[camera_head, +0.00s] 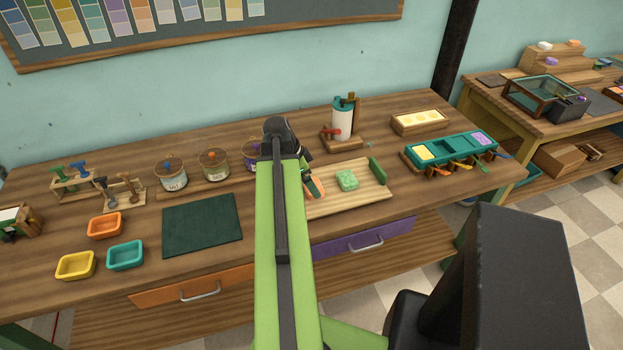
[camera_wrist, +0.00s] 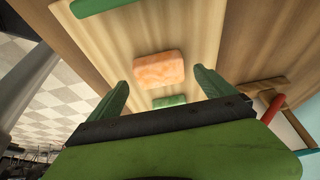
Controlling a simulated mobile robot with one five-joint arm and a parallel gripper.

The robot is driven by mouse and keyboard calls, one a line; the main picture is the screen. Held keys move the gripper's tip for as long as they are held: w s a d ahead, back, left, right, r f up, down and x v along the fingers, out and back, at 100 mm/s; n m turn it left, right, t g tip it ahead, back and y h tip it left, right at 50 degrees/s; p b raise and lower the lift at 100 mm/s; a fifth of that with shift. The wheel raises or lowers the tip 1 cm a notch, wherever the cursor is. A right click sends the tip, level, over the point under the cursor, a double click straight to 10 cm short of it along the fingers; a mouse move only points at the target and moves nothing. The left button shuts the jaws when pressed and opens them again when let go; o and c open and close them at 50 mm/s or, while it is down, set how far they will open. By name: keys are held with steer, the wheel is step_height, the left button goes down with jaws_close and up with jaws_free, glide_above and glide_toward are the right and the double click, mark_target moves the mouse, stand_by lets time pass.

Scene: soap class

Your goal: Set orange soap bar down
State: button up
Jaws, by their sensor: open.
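The orange soap bar (camera_wrist: 160,68) lies flat and face up in the wrist view, over the pale wooden board (camera_wrist: 205,25). In the head view a little of its orange shows (camera_head: 317,187) at the board's left, partly covered by my gripper. My gripper (camera_wrist: 161,80) is open, with a green finger on either side of the bar and a visible gap at both. I cannot tell how close the bar's underside is to the board. A green soap bar (camera_head: 347,180) rests on the board to the right.
A green end bar (camera_head: 377,170) stands at the board's right side. A dispenser with a red handle (camera_head: 342,120) stands behind the board. A teal mold tray (camera_head: 450,150) is to the right, a dark green mat (camera_head: 202,225) to the left.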

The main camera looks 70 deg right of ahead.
steer(key=p+v, duration=0.8)
steer(key=v, duration=0.2)
steer(key=w+a+f+n+t, duration=0.1)
steer(key=w+a+n+t, duration=0.2)
steer(key=w+a+n, duration=1.85)
steer(key=w+a+n+y, duration=0.1)
steer(key=w+a+n, duration=0.2)
steer(key=a, duration=1.3)
steer(key=w+a+n+y, duration=0.1)
steer(key=w+a+n, duration=0.2)
steer(key=a, duration=1.3)
steer(key=w, duration=0.3)
steer(key=shift+w+f+n+y, duration=0.15)
steer(key=shift+f+n+y, duration=0.2)
steer(key=shift+y, duration=0.05)
